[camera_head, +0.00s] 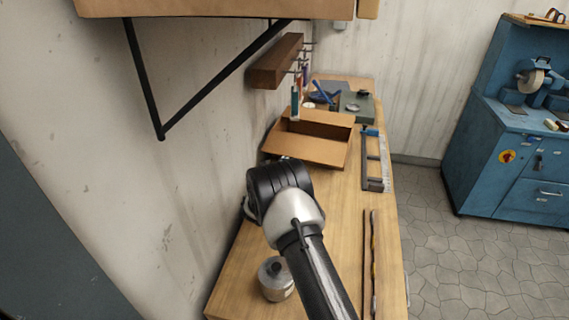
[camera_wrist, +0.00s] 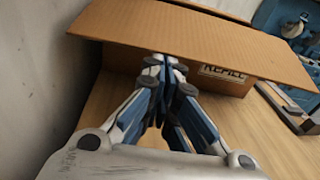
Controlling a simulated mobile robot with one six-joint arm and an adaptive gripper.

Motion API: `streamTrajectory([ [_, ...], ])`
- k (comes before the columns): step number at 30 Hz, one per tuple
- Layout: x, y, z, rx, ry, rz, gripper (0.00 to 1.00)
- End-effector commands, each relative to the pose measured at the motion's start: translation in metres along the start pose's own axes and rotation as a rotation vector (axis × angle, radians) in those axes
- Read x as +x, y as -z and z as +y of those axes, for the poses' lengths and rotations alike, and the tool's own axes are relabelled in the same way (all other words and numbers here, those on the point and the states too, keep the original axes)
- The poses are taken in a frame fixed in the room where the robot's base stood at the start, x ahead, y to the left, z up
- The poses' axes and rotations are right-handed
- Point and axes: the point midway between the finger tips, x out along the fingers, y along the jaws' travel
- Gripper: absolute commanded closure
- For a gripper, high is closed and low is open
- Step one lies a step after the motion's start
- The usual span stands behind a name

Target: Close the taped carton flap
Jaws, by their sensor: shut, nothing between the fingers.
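The brown cardboard carton (camera_head: 344,150) stands open on the bench, with its inside showing. A flap (camera_wrist: 205,40) slants out from its top toward me in the wrist view and overhangs the near wall. A "REFILL" label (camera_wrist: 222,73) shows on that wall below the flap. My gripper (camera_wrist: 165,64) is shut and empty, with its fingertips at the flap's near edge. I cannot tell whether they touch it. In the head view my arm hides the gripper. I cannot make out tape on the flap.
A metal canister (camera_head: 276,279) stands on the wooden bench (camera_head: 335,215) at the near left. A clamp-like metal tool (camera_head: 373,160) lies right of the carton. Long thin rods lie at the near right. A tool rack (camera_head: 277,62) hangs on the left wall. A blue machine (camera_head: 510,150) stands right.

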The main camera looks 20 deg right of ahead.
Motion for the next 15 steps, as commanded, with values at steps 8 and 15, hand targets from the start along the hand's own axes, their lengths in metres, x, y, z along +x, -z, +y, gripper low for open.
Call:
streamTrajectory([
  [8,-0.01,-0.034,0.001,0.004,-0.001,0.176,1.0],
  [15,-0.016,-0.062,0.001,0.007,-0.002,0.403,1.0],
])
